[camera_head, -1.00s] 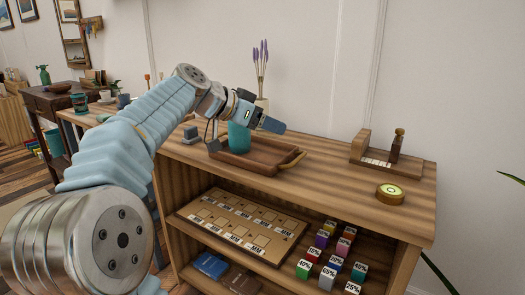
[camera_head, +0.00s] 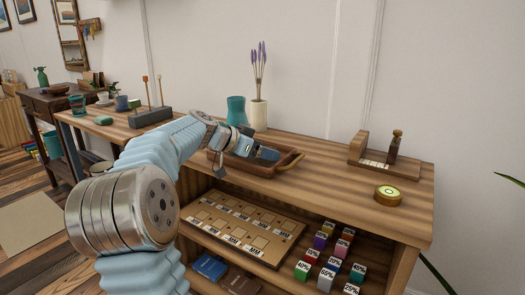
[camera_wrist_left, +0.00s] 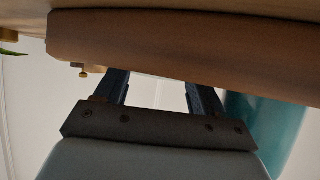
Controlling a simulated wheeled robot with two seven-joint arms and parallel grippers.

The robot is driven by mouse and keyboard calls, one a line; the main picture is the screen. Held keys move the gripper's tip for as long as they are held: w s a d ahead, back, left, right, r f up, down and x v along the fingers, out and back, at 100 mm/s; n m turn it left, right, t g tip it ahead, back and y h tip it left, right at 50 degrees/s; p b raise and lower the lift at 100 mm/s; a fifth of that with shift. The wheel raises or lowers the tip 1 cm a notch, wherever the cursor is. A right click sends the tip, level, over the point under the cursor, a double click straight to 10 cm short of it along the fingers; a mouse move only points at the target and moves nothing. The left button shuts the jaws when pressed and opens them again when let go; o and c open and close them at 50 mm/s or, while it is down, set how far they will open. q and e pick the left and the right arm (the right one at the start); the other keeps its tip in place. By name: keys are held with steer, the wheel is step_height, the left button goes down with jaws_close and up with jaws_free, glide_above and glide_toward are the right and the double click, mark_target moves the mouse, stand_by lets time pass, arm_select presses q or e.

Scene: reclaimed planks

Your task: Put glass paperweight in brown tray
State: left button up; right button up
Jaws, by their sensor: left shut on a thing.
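The brown tray (camera_head: 284,161), a wooden one with a curved handle, stands on the shelf unit's top. In the left wrist view its wall (camera_wrist_left: 180,48) runs across the top. My left gripper (camera_head: 266,153) is low over the tray in the head view. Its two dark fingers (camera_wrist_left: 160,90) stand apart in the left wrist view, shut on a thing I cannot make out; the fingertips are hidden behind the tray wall. I cannot pick out the glass paperweight with certainty in either view. My right gripper is not in view.
A teal vase (camera_head: 236,110) and a white pot (camera_head: 259,114) with lavender stand just behind the tray. A round pale-topped object (camera_head: 388,195) and a wooden stand (camera_head: 385,165) are at the right. The wood between tray and stand is clear.

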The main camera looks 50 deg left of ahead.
arm_select(q)
steer(key=shift+f, duration=0.15)
steer(key=o, duration=0.9)
steer(key=shift+o, duration=0.2)
steer(key=shift+s+r, duration=0.1)
steer(key=shift+r, duration=0.25)
steer(key=v, duration=1.1)
steer(key=shift+s+b, duration=0.3)
steer(key=shift+s, duration=0.1)
